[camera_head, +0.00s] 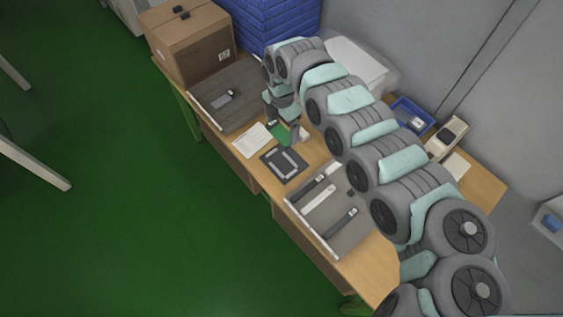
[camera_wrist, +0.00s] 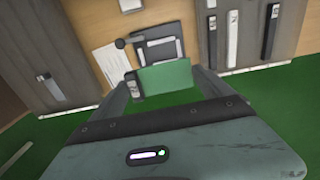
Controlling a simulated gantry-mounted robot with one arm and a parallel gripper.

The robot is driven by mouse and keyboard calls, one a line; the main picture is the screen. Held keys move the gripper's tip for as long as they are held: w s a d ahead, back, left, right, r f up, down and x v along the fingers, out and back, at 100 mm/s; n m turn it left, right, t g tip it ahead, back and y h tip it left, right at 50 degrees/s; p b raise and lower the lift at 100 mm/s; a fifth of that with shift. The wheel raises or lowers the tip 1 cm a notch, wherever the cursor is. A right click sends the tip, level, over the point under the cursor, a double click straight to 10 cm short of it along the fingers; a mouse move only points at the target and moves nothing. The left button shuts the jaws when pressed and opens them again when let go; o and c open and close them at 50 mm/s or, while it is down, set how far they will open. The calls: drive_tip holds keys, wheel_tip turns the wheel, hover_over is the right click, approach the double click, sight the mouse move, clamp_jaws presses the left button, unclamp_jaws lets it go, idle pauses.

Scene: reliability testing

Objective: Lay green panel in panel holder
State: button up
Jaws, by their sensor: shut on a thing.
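The green panel (camera_head: 280,131) is a flat rectangle held between the two fingers of my gripper (camera_head: 284,129). In the wrist view the green panel (camera_wrist: 166,78) spans the gap between the fingertips of my gripper (camera_wrist: 164,80), which is shut on its sides. The panel holder (camera_head: 283,164) is a dark grey, square-framed piece on the wooden table, nearer the front edge than the panel. In the wrist view the panel holder (camera_wrist: 150,33) shows just beyond the panel, which may cover part of its edge. The exact height of the panel above the table cannot be told.
A white paper sheet (camera_head: 252,140) lies left of the holder. A grey tray (camera_head: 217,98) with a dark piece is at the left; another tray (camera_head: 338,238) with several strips is at the right. A cardboard box (camera_head: 190,47) and blue crates (camera_head: 268,30) stand behind.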

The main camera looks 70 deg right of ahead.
drive_tip(key=b, duration=0.1)
hover_over(282, 163)
wheel_tip(282, 163, down, 15)
drive_tip(key=shift+w+f, duration=0.15)
drive_tip(key=shift+f, duration=0.05)
drive_tip(key=shift+f+b, duration=0.75)
drive_tip(key=shift+f, duration=1.25)
drive_tip(key=o, duration=1.2)
